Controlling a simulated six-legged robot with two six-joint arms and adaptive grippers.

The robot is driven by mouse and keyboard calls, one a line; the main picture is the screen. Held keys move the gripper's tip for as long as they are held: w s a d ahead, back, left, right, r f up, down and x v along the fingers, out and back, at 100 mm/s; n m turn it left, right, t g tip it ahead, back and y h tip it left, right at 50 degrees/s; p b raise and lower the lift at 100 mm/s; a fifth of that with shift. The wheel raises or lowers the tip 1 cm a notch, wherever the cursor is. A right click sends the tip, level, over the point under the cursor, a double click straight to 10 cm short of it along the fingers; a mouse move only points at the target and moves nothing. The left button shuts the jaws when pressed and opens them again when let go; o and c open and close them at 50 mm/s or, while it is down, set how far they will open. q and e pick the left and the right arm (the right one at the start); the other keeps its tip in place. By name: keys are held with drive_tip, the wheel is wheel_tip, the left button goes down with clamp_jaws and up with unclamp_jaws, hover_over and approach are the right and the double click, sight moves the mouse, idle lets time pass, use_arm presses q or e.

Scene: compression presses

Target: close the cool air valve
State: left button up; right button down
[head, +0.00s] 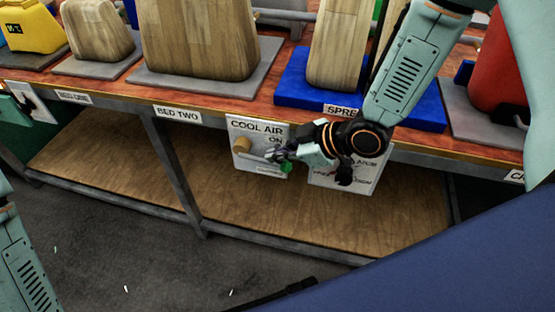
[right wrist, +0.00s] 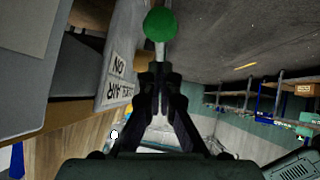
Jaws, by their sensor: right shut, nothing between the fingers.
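The cool air valve is on a white plate (head: 245,133) marked COOL AIR and ON, hung below the bench's front edge. A brass-coloured hub (head: 242,145) sits on the plate, and a grey lever runs right from it to a green ball (head: 286,167). My right gripper (head: 273,155) is at the lever beside the ball and partly hides it. In the right wrist view the green ball (right wrist: 160,24) is just beyond the shut fingertips (right wrist: 158,72), in line with them. Contact cannot be told. My left gripper is not in view.
A second white plate (head: 357,187) hangs right of the valve, partly behind my right gripper. Wooden blocks stand on the bench above, one on a blue base (head: 293,85). A lower wooden shelf (head: 110,160) lies below; grey floor (head: 100,235) is open in front.

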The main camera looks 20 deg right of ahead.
sight(289, 168)
drive_tip(key=shift+w+d+f, duration=0.1)
drive_tip(key=shift+w+f, duration=0.15)
drive_tip(key=shift+f, duration=0.4)
drive_tip(key=shift+s+r, duration=0.1)
drive_tip(key=shift+f+t+y+b, duration=0.3)
drive_tip(key=shift+f+b, duration=0.2)
drive_tip(key=shift+b, duration=0.1)
wheel_tip(289, 168, down, 3)
drive_tip(key=t+y+b, duration=0.1)
drive_tip(key=b, duration=0.1)
drive_tip(key=t+y+b, duration=0.1)
drive_tip(key=y+b, duration=0.1)
drive_tip(key=b, duration=0.1)
drive_tip(key=shift+d+r, duration=0.1)
drive_tip(key=shift+r, duration=0.1)
drive_tip(key=shift+f+b, duration=0.45)
drive_tip(key=shift+f, duration=0.5)
